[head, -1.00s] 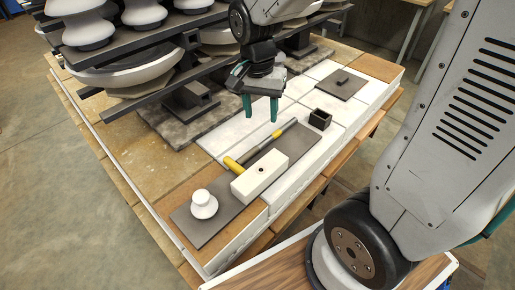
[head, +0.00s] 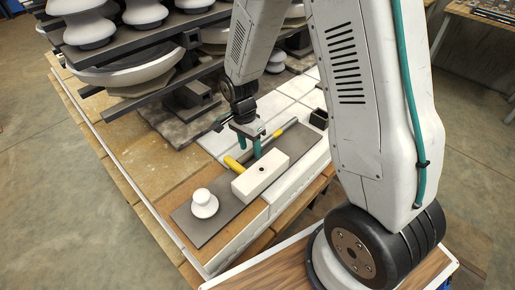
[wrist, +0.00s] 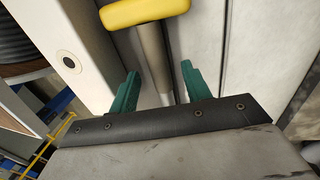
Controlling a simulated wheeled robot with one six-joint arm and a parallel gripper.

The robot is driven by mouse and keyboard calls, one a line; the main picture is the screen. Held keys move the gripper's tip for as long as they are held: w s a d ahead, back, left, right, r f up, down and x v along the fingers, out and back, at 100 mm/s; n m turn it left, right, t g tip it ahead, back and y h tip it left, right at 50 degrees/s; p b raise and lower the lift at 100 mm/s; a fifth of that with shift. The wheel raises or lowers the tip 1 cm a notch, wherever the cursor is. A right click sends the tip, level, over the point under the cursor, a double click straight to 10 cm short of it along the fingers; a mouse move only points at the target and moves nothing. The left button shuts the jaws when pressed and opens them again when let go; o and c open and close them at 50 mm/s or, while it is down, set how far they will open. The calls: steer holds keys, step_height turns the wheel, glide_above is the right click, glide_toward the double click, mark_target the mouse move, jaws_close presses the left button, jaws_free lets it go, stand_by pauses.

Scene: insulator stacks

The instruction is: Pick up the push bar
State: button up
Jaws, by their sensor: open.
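The push bar has a yellow handle (head: 234,163) and a thin grey shaft with a yellow band (head: 279,133). It lies on a dark grey mat (head: 215,222), beside a white block with a round hole (head: 262,172). My gripper (head: 249,150) is open, with green fingers pointing down over the shaft near the handle. In the wrist view the yellow handle (wrist: 146,12) is at the top and the grey shaft (wrist: 155,62) runs between the open fingers (wrist: 159,75). Whether the fingers touch the shaft cannot be told. Part of the shaft is hidden by my gripper in the head view.
A white knob-shaped insulator (head: 204,204) stands at the mat's near end. A small black open box (head: 318,118) sits right of the bar's far end. Large insulator stacks on dark beams (head: 140,80) stand at the back left. Bare tan boards (head: 130,145) lie left of the mat.

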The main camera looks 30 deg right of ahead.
steer(key=shift+s+f, duration=0.15)
steer(key=shift+f, duration=0.4)
jaws_close()
steer(key=shift+r, duration=0.1)
step_height(320, 180, up, 10)
steer(key=c, duration=0.7)
jaws_free()
jaws_close()
